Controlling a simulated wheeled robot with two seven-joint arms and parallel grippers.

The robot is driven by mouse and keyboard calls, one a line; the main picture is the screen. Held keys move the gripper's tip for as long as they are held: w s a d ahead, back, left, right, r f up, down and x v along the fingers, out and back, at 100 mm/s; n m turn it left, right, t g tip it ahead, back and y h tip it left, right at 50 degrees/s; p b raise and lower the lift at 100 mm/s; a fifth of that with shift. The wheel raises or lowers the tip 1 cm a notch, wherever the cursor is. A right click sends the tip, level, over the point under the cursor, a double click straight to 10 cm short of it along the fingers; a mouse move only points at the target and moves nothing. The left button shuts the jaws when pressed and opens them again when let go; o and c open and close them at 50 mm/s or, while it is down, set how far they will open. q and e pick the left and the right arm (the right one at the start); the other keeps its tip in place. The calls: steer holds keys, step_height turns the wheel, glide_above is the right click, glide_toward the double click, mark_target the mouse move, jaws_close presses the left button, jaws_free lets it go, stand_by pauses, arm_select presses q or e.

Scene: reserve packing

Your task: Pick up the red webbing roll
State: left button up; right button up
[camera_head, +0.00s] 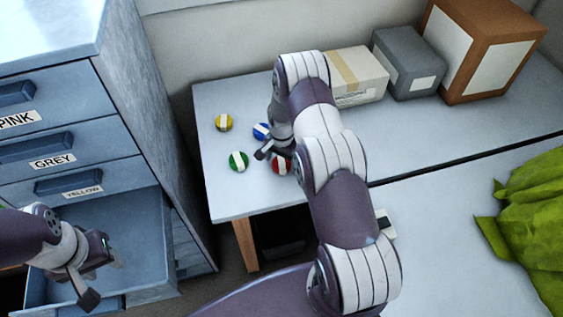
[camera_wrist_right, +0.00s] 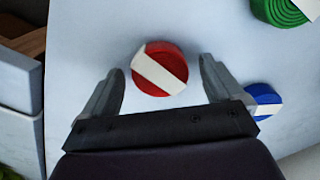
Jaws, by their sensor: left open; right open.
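The red webbing roll (camera_head: 280,166) lies on the grey table, with a white band across its top. My right gripper (camera_head: 273,151) is above it in the head view and partly covers it. In the right wrist view the red roll (camera_wrist_right: 160,69) sits between and just ahead of the two spread fingertips (camera_wrist_right: 160,75), with clear space on both sides. The right gripper is open and empty. My left gripper (camera_head: 100,275) is open and empty at the lower left, over the open drawer.
A green roll (camera_head: 238,161), a blue roll (camera_head: 261,131) and a yellow roll (camera_head: 223,122) lie nearby on the table (camera_head: 240,200). Boxes (camera_head: 405,65) stand along the back. A drawer cabinet (camera_head: 60,130) is at left, its lower drawer (camera_head: 140,225) pulled out. Green cloth (camera_head: 535,220) lies right.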

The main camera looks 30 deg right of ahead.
steer(key=c, duration=1.1)
steer(key=shift+c, duration=0.2)
steer(key=shift+r, duration=0.1)
